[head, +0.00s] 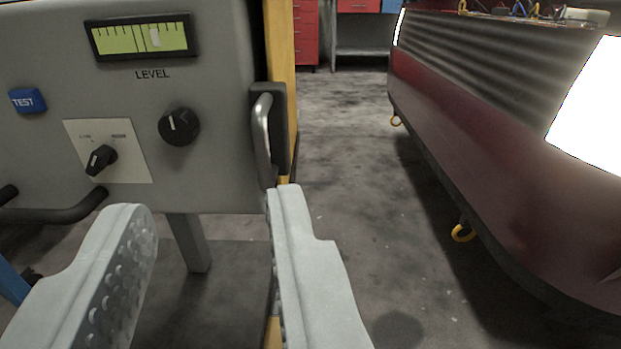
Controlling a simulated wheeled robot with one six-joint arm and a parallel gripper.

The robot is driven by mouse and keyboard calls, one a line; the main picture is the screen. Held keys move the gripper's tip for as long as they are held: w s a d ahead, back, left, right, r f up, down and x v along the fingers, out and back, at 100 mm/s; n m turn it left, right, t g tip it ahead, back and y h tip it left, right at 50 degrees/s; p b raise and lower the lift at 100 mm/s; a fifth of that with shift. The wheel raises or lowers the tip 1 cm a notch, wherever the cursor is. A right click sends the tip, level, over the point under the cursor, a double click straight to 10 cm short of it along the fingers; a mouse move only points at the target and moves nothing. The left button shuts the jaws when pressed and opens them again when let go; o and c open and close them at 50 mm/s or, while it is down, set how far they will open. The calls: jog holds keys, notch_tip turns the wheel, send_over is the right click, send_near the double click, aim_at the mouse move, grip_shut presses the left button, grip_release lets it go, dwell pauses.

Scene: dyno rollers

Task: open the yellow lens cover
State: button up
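A yellow upright strip (283,50) runs along the right edge of a grey control box. I cannot tell whether it is the lens cover or a post, and no lens shows. A bent metal handle (262,128) on a dark mount sits at the box's right edge, beside the yellow strip. My gripper (206,202) is open and empty, its two pale fingers wide apart in front of the box's lower part. The right fingertip is just below the handle in the picture. I cannot tell if it touches.
The grey box (215,60) carries a level gauge (142,38), a round knob (179,127), a selector switch (101,160) and a blue TEST button (27,100). A dark red vehicle (450,110) stands at right. Bare concrete floor (345,150) lies between. A red cabinet (306,35) stands behind.

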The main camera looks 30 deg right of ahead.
aim_at(260, 139)
jog(key=shift+h, duration=0.3)
jog(key=f+x, duration=0.1)
jog(key=x, duration=0.4)
jog(key=d+f+x, duration=0.1)
jog(key=x, duration=0.5)
jog(key=f+x, duration=0.1)
jog(key=x, duration=0.5)
jog(key=shift+s+d+f, duration=0.15)
jog(key=shift+d+f, duration=0.05)
jog(key=shift+d, duration=0.05)
grip_shut()
